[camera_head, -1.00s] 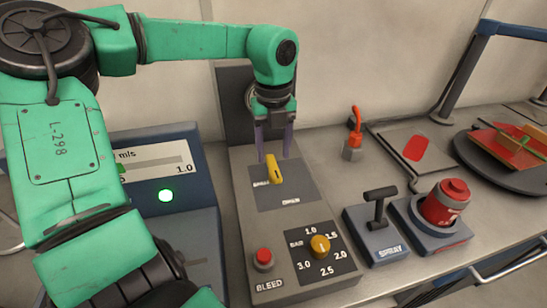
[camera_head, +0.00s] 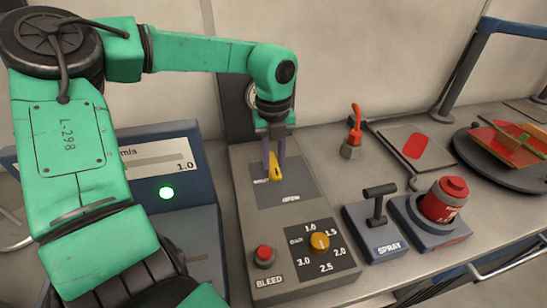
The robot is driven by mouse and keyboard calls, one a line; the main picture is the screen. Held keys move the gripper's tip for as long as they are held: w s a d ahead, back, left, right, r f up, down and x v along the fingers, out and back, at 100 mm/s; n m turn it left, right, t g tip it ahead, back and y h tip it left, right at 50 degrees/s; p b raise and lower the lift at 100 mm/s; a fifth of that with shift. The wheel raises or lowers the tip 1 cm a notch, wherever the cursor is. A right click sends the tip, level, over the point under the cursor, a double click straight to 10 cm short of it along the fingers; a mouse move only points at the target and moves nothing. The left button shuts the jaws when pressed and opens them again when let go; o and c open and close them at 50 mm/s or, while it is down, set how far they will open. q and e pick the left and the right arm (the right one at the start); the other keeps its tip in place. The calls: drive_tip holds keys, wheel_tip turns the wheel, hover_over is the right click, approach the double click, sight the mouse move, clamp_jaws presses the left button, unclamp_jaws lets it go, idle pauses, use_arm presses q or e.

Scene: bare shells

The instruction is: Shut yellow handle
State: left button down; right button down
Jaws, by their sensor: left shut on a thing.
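The yellow handle (camera_head: 275,173) sits on a dark plate (camera_head: 287,197) on the upper part of a grey control box. It points up and slightly left in the camera_head view, between two lines of small lettering that I cannot read surely. My left gripper (camera_head: 274,163) points down over the plate, its purple fingers close together and shut on the handle. The fingers hide part of the handle. My right gripper is not in view.
Below the handle are a yellow knob (camera_head: 319,242) and a red BLEED button (camera_head: 264,255). To the right are the SPRAY lever (camera_head: 379,205), a red canister (camera_head: 445,200), a small red lever (camera_head: 354,133) and a dark turntable (camera_head: 470,160).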

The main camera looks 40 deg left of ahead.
use_arm(q)
drive_tip(key=m+b, duration=0.1)
drive_tip(key=m, duration=0.2)
drive_tip(key=m+b, duration=0.1)
drive_tip(key=m, duration=0.3)
drive_tip(key=shift+m, duration=0.3)
drive_tip(key=m, duration=0.4)
drive_tip(key=shift+r+m, duration=0.15)
drive_tip(key=shift+m, duration=0.15)
drive_tip(key=m, duration=0.5)
drive_tip(key=shift+w, duration=0.1)
drive_tip(key=shift+m, duration=0.4)
drive_tip(key=c, duration=0.7)
unclamp_jaws()
